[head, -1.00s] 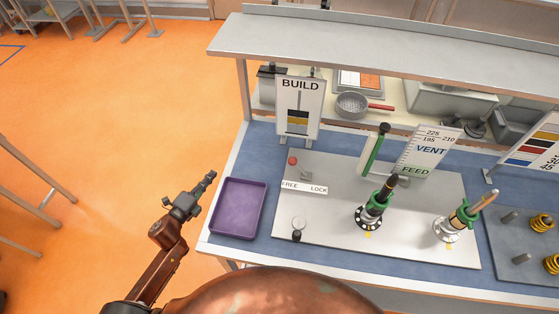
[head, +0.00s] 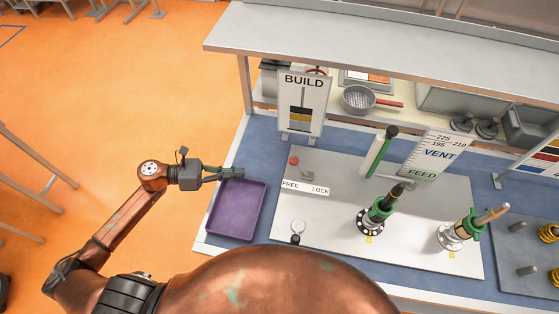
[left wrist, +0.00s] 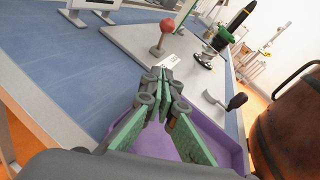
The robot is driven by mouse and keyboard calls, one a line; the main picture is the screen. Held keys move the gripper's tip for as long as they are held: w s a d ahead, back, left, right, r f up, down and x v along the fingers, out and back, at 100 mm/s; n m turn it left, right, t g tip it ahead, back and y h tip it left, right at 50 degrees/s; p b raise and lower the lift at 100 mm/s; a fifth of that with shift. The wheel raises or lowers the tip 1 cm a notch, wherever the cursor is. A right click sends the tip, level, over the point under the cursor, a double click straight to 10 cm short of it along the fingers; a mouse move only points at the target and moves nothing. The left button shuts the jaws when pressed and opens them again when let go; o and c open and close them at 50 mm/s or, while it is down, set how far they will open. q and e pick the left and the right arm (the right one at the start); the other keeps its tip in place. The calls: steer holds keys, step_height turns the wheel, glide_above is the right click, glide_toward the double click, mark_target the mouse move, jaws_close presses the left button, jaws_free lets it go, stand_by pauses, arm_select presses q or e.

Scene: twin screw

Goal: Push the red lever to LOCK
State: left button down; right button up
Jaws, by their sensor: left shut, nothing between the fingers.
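The red lever (head: 294,161) stands at the back left of the grey panel (head: 340,220), behind a label reading FREE on the left and LOCK on the right. It leans toward the FREE side. In the left wrist view its red ball (left wrist: 167,25) sits on a thin stem, ahead of the fingertips. My left gripper (head: 238,172) is shut and empty, above the back edge of the purple tray and left of the lever, clear of it. Its closed fingers also show in the left wrist view (left wrist: 163,90). My right gripper is not in view.
The purple tray (head: 210,218) is empty on the blue bench. The BUILD sign (head: 304,100) stands behind the lever. A small crank (head: 296,238) and two green-collared screw units (head: 380,208) (head: 465,228) rise from the panel. A shelf (head: 380,40) overhangs the back.

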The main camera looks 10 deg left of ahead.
arm_select(q)
steer(key=shift+w+d, duration=0.2)
steer(key=shift+d, duration=0.15)
steer(key=shift+w+d, duration=0.1)
steer(key=shift+d, duration=0.25)
steer(key=p, duration=0.1)
glide_toward(300, 168)
step_height(300, 168, down, 2)
steer(key=shift+d+f, duration=0.1)
steer(key=shift+d, duration=0.05)
steer(key=shift+w+d+r+p, duration=0.55)
steer(key=shift+w+d+r, duration=0.05)
steer(key=shift+d+r, duration=0.2)
steer(key=shift+w+d+r, duration=0.2)
steer(key=shift+w+d, duration=0.1)
steer(key=shift+d, duration=0.1)
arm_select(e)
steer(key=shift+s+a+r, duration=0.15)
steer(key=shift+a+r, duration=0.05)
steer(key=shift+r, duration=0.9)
